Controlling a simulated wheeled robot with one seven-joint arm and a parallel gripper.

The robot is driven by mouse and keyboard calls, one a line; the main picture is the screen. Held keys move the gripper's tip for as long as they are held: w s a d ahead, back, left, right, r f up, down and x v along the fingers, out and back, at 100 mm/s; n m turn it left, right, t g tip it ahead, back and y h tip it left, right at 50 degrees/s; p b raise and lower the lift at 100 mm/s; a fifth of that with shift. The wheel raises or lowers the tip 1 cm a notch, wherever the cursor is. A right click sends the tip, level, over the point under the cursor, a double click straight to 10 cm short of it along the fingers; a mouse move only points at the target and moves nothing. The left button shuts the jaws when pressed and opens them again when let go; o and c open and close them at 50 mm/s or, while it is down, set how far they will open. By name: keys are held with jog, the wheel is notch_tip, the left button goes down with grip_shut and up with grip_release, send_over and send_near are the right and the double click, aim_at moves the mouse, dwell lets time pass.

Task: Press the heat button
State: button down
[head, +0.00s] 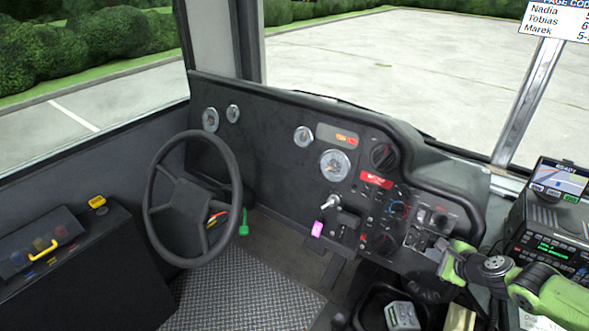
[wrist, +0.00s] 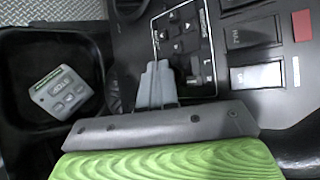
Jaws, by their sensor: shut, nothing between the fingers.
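My gripper (wrist: 156,68) is shut and empty in the wrist view, its grey fingertips together over the lower edge of the dark control panel (wrist: 209,88). In the head view my gripper (head: 440,246) is at the right end of the dashboard. To the right of the fingertips are a lit white rectangular button (wrist: 257,76) and a dark rectangular button (wrist: 250,33) above it. Their labels are too blurred to read, so I cannot tell which is the heat button. A white-framed keypad (wrist: 183,35) lies just beyond the fingertips. Contact with the panel cannot be told.
A black tray (wrist: 18,115) at left holds a grey remote (wrist: 60,92). A red square (wrist: 302,25) is at the panel's right. The steering wheel (head: 150,195), a pink tag (head: 317,229) and a green tag (head: 243,224) are farther left. A radio unit (head: 545,245) stands at right.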

jog(key=s+a+r+n+g+p, duration=0.4)
jog(key=s+a+r+n+p, duration=0.3)
jog(key=a, duration=0.4)
jog(key=s+a+r+n+p, duration=0.2)
jog(key=s+a+r+n, duration=0.2)
jog(key=s+r, duration=0.3)
jog(key=s+a+r+n+h+p, duration=0.1)
jog(key=s+a+r+n+p, duration=0.2)
jog(key=s+r+n, duration=0.3)
jog(key=s+a+r+n+h+p, duration=0.1)
jog(key=s+a+r+n, duration=0.4)
jog(key=r, duration=0.9)
jog(key=s+p, duration=0.1)
jog(key=s, duration=0.1)
jog(key=shift+s+a+r+n+p, duration=0.3)
